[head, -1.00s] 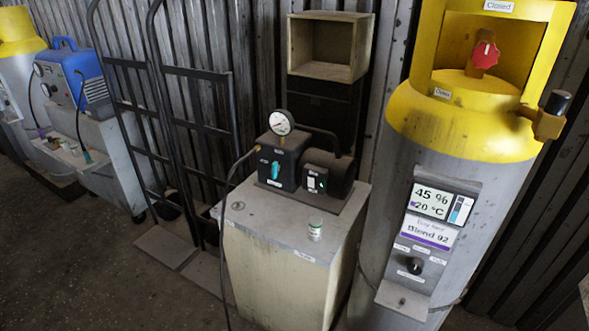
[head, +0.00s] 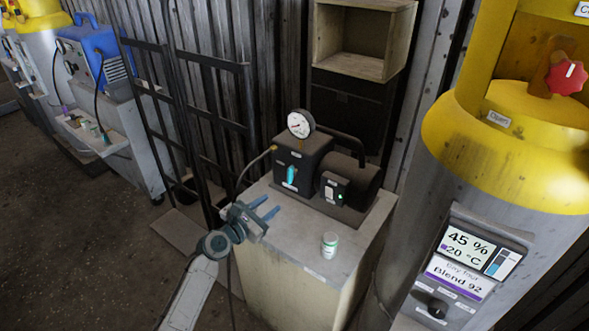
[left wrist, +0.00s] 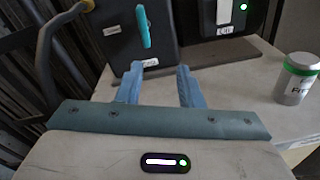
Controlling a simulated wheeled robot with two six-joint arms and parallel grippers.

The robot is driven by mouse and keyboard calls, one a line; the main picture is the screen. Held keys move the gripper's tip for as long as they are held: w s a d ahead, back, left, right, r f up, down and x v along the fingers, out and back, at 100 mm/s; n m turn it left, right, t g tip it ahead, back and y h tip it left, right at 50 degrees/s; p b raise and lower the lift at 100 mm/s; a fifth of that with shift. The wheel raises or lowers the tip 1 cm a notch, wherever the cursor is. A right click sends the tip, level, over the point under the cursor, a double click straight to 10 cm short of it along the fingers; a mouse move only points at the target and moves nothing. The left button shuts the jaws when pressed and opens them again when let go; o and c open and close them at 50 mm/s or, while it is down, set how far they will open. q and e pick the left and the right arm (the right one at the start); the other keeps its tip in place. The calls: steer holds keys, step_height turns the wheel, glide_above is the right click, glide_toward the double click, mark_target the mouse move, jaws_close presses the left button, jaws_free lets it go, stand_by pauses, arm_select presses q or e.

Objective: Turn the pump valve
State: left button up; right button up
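The pump (head: 322,180) is a dark unit with a round gauge (head: 300,124) on top, standing on a pale cabinet. Its valve is a teal handle (head: 291,175) on the front of the black box, roughly upright; it also shows in the left wrist view (left wrist: 143,27). My left gripper (head: 268,207) is in front of and below the valve, over the cabinet's near left edge. Its blue fingers (left wrist: 160,70) are apart with nothing between them, and they do not touch the handle. My right gripper is not in view.
A small white-and-green jar (head: 330,245) stands on the cabinet top (head: 295,238), right of my gripper. A hose (head: 252,166) runs from the pump's left side past my gripper. A hand truck (head: 205,120) stands left; a yellow-topped grey cylinder (head: 520,160) stands right.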

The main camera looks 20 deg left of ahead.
mark_target(288, 174)
arm_select(q)
steer(key=w+d+r+n, duration=0.1)
steer(key=w, duration=0.3)
steer(key=w+d+r+n, duration=0.1)
steer(key=w, duration=0.3)
steer(key=w+d+r+t, duration=0.1)
steer(key=w, duration=0.4)
steer(key=shift+n+b, duration=0.3)
steer(key=shift+n, duration=0.1)
jaws_close()
